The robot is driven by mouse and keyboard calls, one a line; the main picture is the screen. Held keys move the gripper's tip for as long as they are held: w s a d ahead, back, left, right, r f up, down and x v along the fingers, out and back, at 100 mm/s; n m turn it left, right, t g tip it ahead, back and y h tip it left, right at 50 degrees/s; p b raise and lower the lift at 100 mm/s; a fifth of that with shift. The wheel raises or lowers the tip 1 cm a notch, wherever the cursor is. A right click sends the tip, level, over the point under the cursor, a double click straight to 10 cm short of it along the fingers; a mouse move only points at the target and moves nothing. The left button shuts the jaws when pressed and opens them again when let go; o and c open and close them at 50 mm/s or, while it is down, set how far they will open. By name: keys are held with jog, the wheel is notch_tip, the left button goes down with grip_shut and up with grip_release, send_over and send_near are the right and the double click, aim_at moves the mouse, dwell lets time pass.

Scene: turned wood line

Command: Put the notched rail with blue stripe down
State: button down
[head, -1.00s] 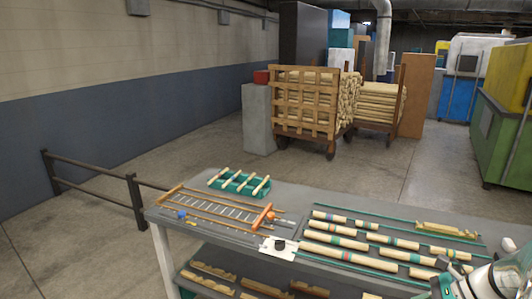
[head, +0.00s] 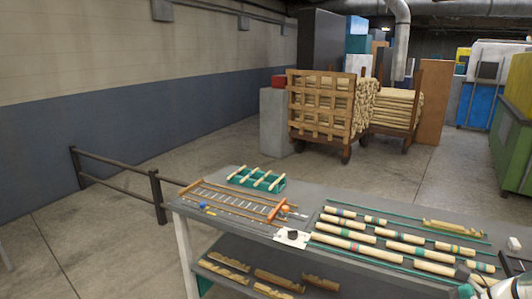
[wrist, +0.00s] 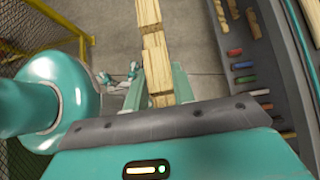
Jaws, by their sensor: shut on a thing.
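In the wrist view my gripper (wrist: 158,82) has its two teal fingers shut on a pale wooden notched rail (wrist: 156,62). The rail points away from my palm toward the top edge of the picture, with stepped notches along its sides. No blue stripe shows on the visible part. Bare concrete floor lies below the rail, and it touches nothing I can see besides the fingers. My gripper and the held rail are not in the head view.
A grey workbench (head: 195,207) carries striped turned spindles (head: 342,243), a green rack (head: 257,180), an orange-framed ladder-like piece (head: 233,201) and another notched rail (head: 454,229). Several notched pieces (head: 281,281) lie on its lower shelf. A dark railing (head: 118,172) stands left. A yellow fence (wrist: 62,38) shows in the wrist view.

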jog(key=w+a+f+m+t+h, duration=0.2)
jog(key=w+a+f+m, duration=0.2)
jog(key=w+f, duration=0.35)
jog(key=w+a+f+m+t+h, duration=0.25)
jog(key=w+a+f, duration=0.25)
jog(key=w+f, duration=0.25)
jog(key=w+a+f+m+h, duration=0.25)
jog(key=w+a+m, duration=0.35)
jog(key=w+a, duration=0.5)
jog(key=s+a+f, duration=0.2)
jog(key=s+f, duration=0.3)
jog(key=s, duration=0.1)
jog(key=shift+s+h, duration=0.3)
jog(key=shift+h, duration=0.1)
